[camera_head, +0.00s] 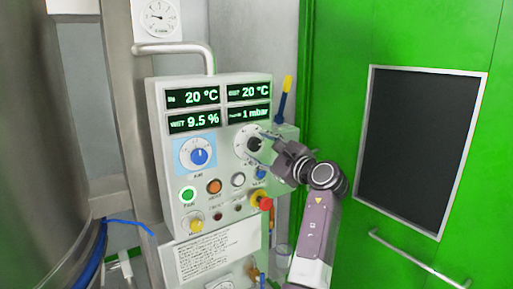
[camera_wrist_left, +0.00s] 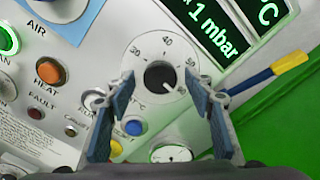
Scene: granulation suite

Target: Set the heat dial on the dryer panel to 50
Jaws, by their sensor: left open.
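The heat dial (camera_head: 255,144) is a black knob on a round white scale, at the right of the grey dryer panel (camera_head: 158,150) under the displays. In the left wrist view the knob (camera_wrist_left: 158,75) sits between the fingers, with scale numbers around it. Its pointer is too small to read surely. My left gripper (camera_head: 268,152) is open at the dial's right side in the head view. In the left wrist view its two blue-padded fingers (camera_wrist_left: 161,88) stand apart on either side of the dial, and contact cannot be told. My right gripper is not in view.
A blue air dial (camera_head: 200,156), an orange heat button (camera_head: 214,187) and a red emergency knob (camera_head: 265,203) are on the panel. Displays above read 20 °C, 9.5 % and 1 mbar. A green door (camera_head: 345,200) is at right.

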